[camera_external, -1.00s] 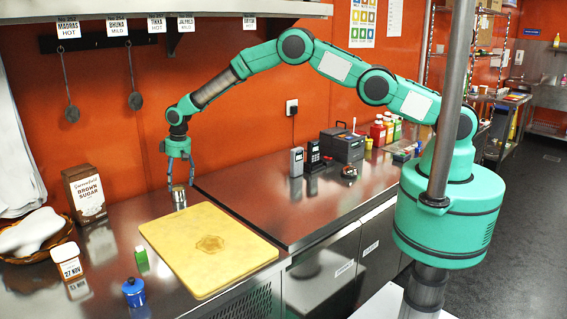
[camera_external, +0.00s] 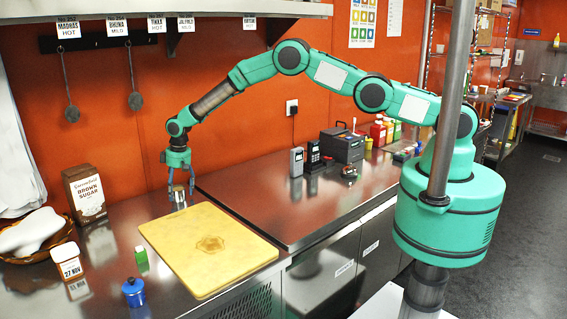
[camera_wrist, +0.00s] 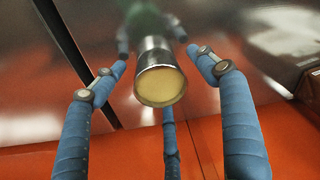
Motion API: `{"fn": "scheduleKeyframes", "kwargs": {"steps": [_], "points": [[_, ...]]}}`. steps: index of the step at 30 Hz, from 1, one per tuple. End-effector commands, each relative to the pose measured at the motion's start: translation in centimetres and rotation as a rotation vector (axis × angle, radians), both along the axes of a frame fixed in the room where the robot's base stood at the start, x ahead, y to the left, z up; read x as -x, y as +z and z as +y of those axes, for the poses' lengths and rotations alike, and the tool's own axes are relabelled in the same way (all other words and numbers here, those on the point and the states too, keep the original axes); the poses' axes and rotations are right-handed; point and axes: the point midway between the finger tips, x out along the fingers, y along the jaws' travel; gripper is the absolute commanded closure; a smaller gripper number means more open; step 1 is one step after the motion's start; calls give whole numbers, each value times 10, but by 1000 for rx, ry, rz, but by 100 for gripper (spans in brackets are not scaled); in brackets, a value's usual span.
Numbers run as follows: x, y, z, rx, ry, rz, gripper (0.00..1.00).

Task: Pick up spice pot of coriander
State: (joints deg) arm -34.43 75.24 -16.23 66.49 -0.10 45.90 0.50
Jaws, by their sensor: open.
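A small metal spice pot (camera_external: 178,195) stands on the steel counter at the back edge of the yellow cutting board. The wrist view shows the pot (camera_wrist: 160,84) from above, with a pale yellowish top in a shiny metal rim. No label is readable. My gripper (camera_external: 179,187) points down over the pot, its fingers around the upper part. In the wrist view my gripper (camera_wrist: 158,70) has blue jointed fingers spread on both sides of the pot and one behind it, with gaps between. It is open.
The yellow cutting board (camera_external: 240,262) lies just in front of the pot. A brown sugar box (camera_external: 85,195), a bread basket (camera_external: 32,238), a dated tub (camera_external: 66,262), a green-capped bottle (camera_external: 141,260) and a blue pot (camera_external: 134,292) stand left.

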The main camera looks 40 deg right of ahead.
Motion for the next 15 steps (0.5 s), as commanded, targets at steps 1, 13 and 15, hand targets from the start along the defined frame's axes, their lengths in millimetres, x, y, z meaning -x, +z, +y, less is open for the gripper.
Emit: {"fn": "scheduleKeyframes", "kwargs": {"steps": [1,13,15], "points": [[0,0,0,0,0,0,27],[0,0,0,0,0,0,75],[0,0,0,0,0,0,77]]}}
